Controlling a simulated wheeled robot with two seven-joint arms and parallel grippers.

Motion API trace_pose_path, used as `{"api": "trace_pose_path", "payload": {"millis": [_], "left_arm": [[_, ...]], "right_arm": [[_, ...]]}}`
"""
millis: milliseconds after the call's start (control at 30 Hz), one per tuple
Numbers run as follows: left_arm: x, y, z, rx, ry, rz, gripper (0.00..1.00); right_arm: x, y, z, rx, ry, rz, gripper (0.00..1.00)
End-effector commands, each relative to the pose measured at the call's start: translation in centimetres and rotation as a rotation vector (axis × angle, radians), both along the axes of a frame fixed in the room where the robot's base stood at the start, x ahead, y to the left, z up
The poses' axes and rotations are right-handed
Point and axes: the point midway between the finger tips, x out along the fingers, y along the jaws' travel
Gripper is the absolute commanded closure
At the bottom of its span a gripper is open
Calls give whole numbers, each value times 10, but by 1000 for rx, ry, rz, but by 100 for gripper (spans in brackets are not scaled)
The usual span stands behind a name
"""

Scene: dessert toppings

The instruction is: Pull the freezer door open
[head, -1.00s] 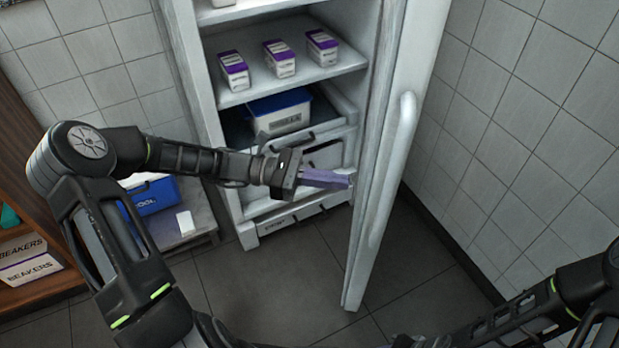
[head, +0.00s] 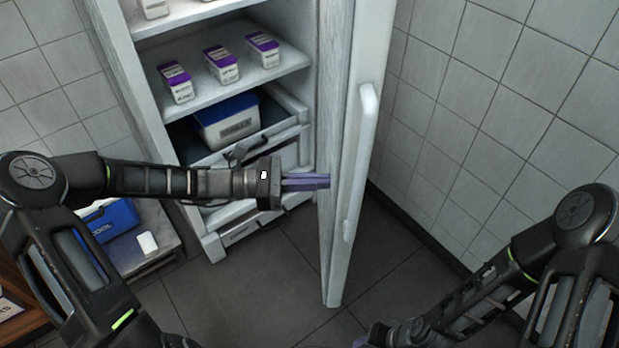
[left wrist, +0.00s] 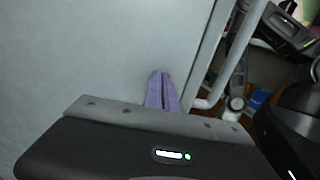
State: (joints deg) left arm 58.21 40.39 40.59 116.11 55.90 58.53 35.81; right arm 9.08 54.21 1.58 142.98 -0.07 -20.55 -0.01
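The white freezer door (head: 352,150) stands part open, swung out on the right side of the cabinet. Its long handle (head: 358,160) is on the outer face, turned to the right. My left gripper (head: 328,181) reaches across the front of the cabinet, its purple fingers pointing at the inner side of the door. The fingertips are at or very near the door; contact cannot be told. In the left wrist view, the fingers (left wrist: 161,92) lie close together with nothing seen between them, before a pale panel.
Inside the cabinet, several purple-topped cartons (head: 222,64) stand on a shelf (head: 255,78) above a blue-lidded bin (head: 226,120). A blue cooler (head: 112,220) and a small white block (head: 147,243) are at left. Tiled wall is at right; floor before the door is clear.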

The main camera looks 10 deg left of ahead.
Motion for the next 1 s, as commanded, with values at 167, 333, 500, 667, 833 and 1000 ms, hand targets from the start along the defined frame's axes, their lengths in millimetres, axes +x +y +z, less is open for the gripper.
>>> {"api": "trace_pose_path", "payload": {"millis": [167, 333, 500, 667, 833, 1000], "left_arm": [[5, -44, 2, -4, 5, 74, 100], [22, -103, 1, -5, 1, 70, 100], [50, -168, -1, -6, -2, 70, 100], [86, -223, -3, -2, -3, 74, 100], [124, -268, -5, -1, -6, 77, 100], [153, -294, -5, -4, 3, 153, 100]], "right_arm": [[0, 0, 7, 0, 0, 1, 64], [0, 0, 6, 0, 0, 1, 64], [0, 0, -3, 0, 0, 0, 64], [0, 0, -14, 0, 0, -1, 64], [0, 0, -33, 0, 1, -2, 64], [4, -4, -51, -6, -6, -12, 64]]}}
